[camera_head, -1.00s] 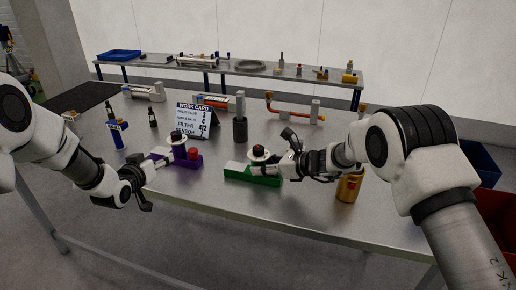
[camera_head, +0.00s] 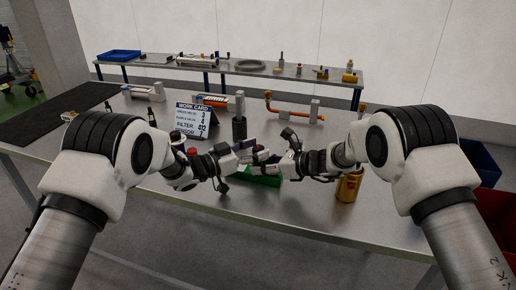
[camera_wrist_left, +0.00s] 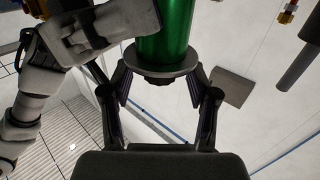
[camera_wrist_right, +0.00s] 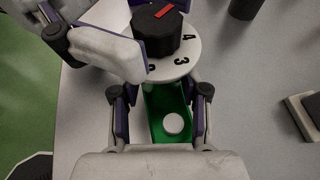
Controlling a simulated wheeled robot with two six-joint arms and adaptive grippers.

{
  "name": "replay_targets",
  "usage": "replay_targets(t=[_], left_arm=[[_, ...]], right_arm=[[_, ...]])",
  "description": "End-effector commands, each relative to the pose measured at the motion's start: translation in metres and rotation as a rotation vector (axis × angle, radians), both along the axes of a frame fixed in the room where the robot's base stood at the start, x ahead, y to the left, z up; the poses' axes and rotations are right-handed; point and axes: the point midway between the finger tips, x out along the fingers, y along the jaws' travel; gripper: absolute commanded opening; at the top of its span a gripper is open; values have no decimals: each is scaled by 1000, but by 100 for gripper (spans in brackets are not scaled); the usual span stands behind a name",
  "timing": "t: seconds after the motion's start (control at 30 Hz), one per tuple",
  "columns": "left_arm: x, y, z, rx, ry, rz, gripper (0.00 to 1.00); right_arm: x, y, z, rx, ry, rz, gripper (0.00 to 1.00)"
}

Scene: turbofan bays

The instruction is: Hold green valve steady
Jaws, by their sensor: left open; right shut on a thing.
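The green valve (camera_head: 262,181) sits near the table's front middle, mostly hidden by my grippers in the head view. The right wrist view shows its green body (camera_wrist_right: 158,104) between the fingers of my right gripper (camera_head: 284,168), which is shut on it. Its white numbered dial (camera_wrist_right: 185,62) carries a black knob (camera_wrist_right: 157,30) with a red mark. My left gripper (camera_head: 262,157) is open beside the dial, with a finger over the dial's left edge in the right wrist view. The left wrist view shows a green cylinder (camera_wrist_left: 165,35) with a grey disc ahead of the open fingers.
A work card (camera_head: 193,120) stands behind my left arm. A dark cylinder (camera_head: 239,130) stands behind the grippers, and a gold can (camera_head: 348,188) stands right of them. A pipe fitting (camera_head: 290,116) lies farther back. The front strip of the table is clear.

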Motion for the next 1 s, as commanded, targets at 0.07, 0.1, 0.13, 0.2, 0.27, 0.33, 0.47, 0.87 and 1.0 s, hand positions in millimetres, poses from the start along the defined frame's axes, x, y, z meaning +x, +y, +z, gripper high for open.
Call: replay_targets(t=[0.07,0.1,0.13,0.2,0.27,0.33,0.47,0.87,1.0], left_arm=[[4,-6,0,0,0,0,60],[5,-8,-1,0,0,1,60],[5,-9,0,0,0,1,60],[6,-9,0,-1,1,2,60],[6,-9,0,-1,1,2,60],[6,-9,0,-1,1,2,60],[5,-9,0,-1,1,2,17],[4,-11,1,-2,1,105,0],[4,-12,0,1,1,247,0]], right_arm=[[0,0,0,0,1,0,0],[0,0,0,0,1,0,0],[0,0,0,0,1,0,0],[0,0,0,0,1,0,0],[0,0,0,0,1,0,0],[0,0,0,0,1,0,0],[0,0,0,0,0,0,0],[0,0,0,0,0,1,0],[-1,1,0,0,0,2,0]])
